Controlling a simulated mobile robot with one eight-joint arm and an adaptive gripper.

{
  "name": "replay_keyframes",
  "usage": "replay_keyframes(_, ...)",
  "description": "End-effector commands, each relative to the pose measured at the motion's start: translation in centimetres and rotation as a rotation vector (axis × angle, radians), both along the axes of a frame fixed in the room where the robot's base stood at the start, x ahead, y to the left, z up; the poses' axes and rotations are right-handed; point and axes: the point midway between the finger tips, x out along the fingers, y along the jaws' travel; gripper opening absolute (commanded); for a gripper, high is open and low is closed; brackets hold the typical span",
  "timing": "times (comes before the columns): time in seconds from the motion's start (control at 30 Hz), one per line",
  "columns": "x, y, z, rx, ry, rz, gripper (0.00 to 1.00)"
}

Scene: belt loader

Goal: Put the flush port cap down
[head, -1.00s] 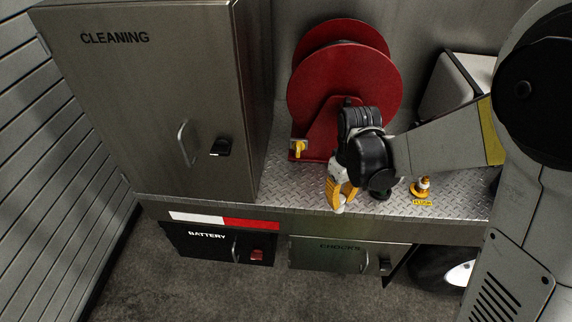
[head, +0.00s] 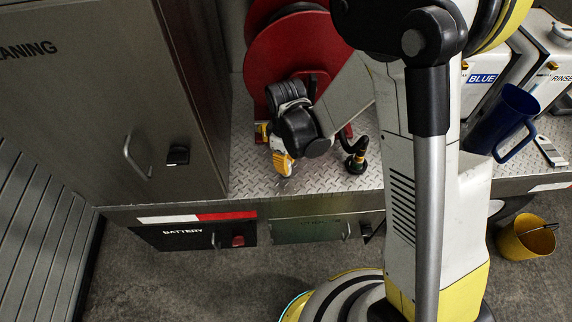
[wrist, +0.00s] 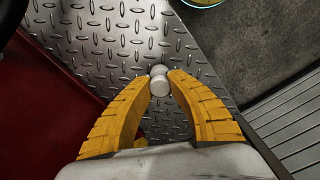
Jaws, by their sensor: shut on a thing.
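My gripper (head: 283,168) is pointed down over the tread-plate deck (head: 240,178), just in front of the red reel. In the wrist view, its yellow fingers (wrist: 160,82) are closed on a small pale grey, round-ended piece, the flush port cap (wrist: 160,84). The cap sits between the fingertips with the deck behind it. I cannot tell whether it touches the deck. In the head view the cap is too small to make out clearly. The flush port is not seen now.
The red hose reel (head: 290,60) stands behind my gripper, and the cleaning cabinet (head: 100,100) is to the left. A black fitting (head: 357,160) stands on the deck to the right. A blue jug (head: 505,120) and yellow bucket (head: 527,240) are farther right. Deck left of my gripper is bare.

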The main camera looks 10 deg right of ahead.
Motion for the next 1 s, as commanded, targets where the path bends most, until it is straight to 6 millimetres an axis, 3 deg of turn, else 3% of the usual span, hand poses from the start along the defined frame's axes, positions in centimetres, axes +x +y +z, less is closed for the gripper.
replay_keyframes(0.37, 0.0, 0.0, -0.8, 0.000, 0.000, -0.001, 0.00)
replay_keyframes(0.4, 0.0, 0.0, -0.8, 0.000, 0.000, -0.001, 0.22)
replay_keyframes(0.47, 0.0, 0.0, -0.7, 0.000, 0.000, -0.001, 0.40)
replay_keyframes(0.83, 0.0, 0.0, -0.3, 0.000, 0.000, -0.001, 0.40)
replay_keyframes(1.0, 0.0, 0.0, 2.4, 0.000, 0.000, -0.001, 0.40)
